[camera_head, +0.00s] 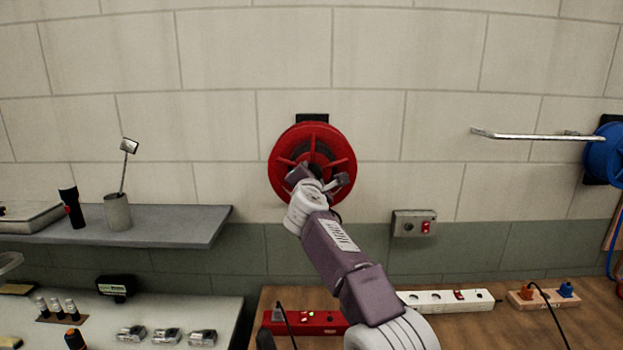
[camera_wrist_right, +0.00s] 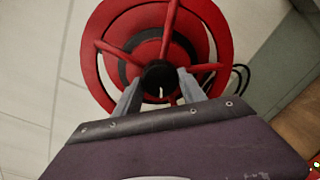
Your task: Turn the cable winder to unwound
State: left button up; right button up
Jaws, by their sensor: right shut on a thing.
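The cable winder is a red spoked reel (camera_head: 283,150) on a black bracket on the block wall, in the middle of the head view. It fills the top of the right wrist view (camera_wrist_right: 205,20). My right gripper (camera_head: 316,181) reaches up to the front of the reel. In the right wrist view its two fingers (camera_wrist_right: 159,85) are shut on the black hub at the reel's centre, one on each side. Black cable shows at the reel's right edge in that view. My left gripper is not in view.
A grey shelf (camera_head: 170,225) with a cup and a torch is at left. A switch box (camera_head: 414,224) is on the wall right of the reel. Below, power strips (camera_head: 447,300) lie on a wooden bench. A blue reel (camera_head: 603,155) hangs at far right.

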jog(key=m, duration=0.2)
jog(key=m+b, duration=0.1)
jog(key=m, duration=0.2)
jog(key=shift+f+m, duration=0.2)
jog(key=shift+m, duration=0.1)
jog(key=shift+y, duration=0.3)
jog(key=o, duration=1.4)
jog(key=shift+r, duration=0.15)
